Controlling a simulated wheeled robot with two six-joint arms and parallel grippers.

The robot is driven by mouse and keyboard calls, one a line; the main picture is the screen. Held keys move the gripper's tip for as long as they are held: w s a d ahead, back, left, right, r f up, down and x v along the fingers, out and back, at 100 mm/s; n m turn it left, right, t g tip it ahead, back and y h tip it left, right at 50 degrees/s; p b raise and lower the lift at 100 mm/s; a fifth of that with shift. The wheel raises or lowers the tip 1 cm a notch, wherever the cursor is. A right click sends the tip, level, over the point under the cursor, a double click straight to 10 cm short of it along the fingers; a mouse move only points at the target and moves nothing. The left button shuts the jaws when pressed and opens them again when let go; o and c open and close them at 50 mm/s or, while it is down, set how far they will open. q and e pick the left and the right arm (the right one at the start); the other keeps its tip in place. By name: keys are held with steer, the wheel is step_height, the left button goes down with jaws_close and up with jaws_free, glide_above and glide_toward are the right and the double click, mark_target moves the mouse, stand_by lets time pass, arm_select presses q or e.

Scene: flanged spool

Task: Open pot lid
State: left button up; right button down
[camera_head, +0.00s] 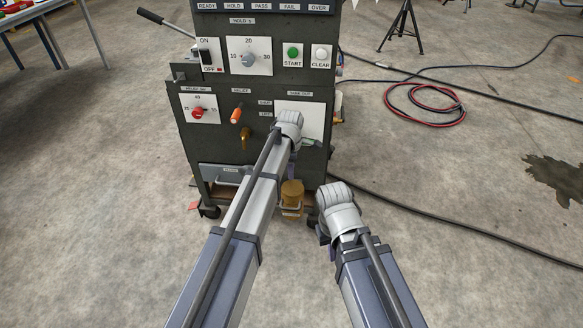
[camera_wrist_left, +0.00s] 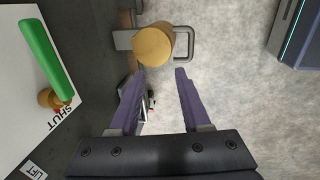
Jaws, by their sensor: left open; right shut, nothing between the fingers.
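The pot with its round tan lid (camera_wrist_left: 153,46) is just beyond my left gripper (camera_wrist_left: 160,73) in the left wrist view. The gripper's two purple fingers are apart with nothing between them, and the lid lies ahead, nearer the left fingertip. A grey loop handle (camera_wrist_left: 186,43) stands at the pot's right side. In the head view the tan pot (camera_head: 291,196) sits low at the cabinet front, below my left wrist (camera_head: 288,128). My right wrist (camera_head: 339,208) is right of the pot; its fingers are hidden beneath it.
The dark cabinet (camera_head: 258,100) carries knobs, buttons and levers. A green lever (camera_wrist_left: 45,58) beside the word SHUT is left of my left gripper. A black cable (camera_head: 430,217) runs over the concrete floor on the right. The floor at front left is clear.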

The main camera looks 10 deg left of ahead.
arm_select(q)
steer(key=s+d+r+m+g+p, duration=0.1)
steer(key=s+r+m+p, duration=1)
steer(key=s, duration=0.4)
steer(key=s+d+r+m+g+y+p, duration=0.1)
steer(key=s+r+m+p, duration=1)
steer(key=s, duration=0.4)
steer(key=shift+s+d+r+p, duration=0.25)
steer(key=shift+s+d+p, duration=0.05)
steer(key=shift+d+p, duration=0.1)
steer(key=w+a+f+m+t+b, duration=0.1)
steer(key=w+f+m+b, duration=0.6)
steer(key=w+f+b, duration=0.5)
steer(key=w+a+f+m+t+h+b, duration=0.1)
steer(key=w+f+m+b, duration=0.6)
steer(key=w+f+b, duration=0.6)
step_height(320, 180, down, 5)
steer(key=b, duration=0.5)
steer(key=shift+a, duration=0.3)
